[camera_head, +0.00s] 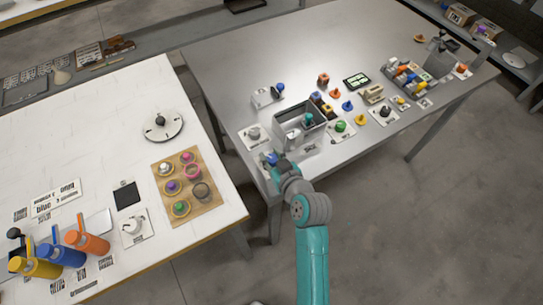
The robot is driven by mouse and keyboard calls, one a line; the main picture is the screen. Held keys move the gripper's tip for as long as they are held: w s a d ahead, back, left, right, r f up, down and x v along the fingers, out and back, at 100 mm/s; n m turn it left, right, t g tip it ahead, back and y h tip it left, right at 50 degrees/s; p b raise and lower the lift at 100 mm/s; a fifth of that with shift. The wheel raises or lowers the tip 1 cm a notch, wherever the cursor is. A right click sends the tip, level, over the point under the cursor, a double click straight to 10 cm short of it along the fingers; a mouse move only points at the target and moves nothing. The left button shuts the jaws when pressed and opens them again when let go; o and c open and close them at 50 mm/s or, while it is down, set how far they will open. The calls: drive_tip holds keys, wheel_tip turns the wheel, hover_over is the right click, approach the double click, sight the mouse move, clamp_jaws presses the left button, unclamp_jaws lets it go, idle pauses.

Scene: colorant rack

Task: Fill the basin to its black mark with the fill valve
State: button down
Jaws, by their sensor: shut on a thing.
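The grey basin (281,131) stands open-topped near the front left of the metal table, with a teal item (309,118) inside it. Its black mark and the water level are too small to make out. My gripper (279,165) is at the table's front edge, just in front of the basin. It is shut on a small blue-topped handle (270,158), which looks like the fill valve. My gripper and wrist hide much of the handle and its base.
A blue-knobbed fitting (266,97) stands behind the basin, with a grey knob (254,133) to its left and a green knob (341,127) to its right. Several small coloured parts lie farther right. A white table (100,120) with bottles and a wooden board (190,207) is at left.

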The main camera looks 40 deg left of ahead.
drive_tip(key=shift+m+t+h, duration=0.3)
drive_tip(key=shift+m+t, duration=0.1)
drive_tip(key=shift+t, duration=0.1)
drive_tip(key=c, duration=0.8)
unclamp_jaws()
drive_tip(key=shift+o, duration=0.2)
drive_tip(key=v, duration=1.2)
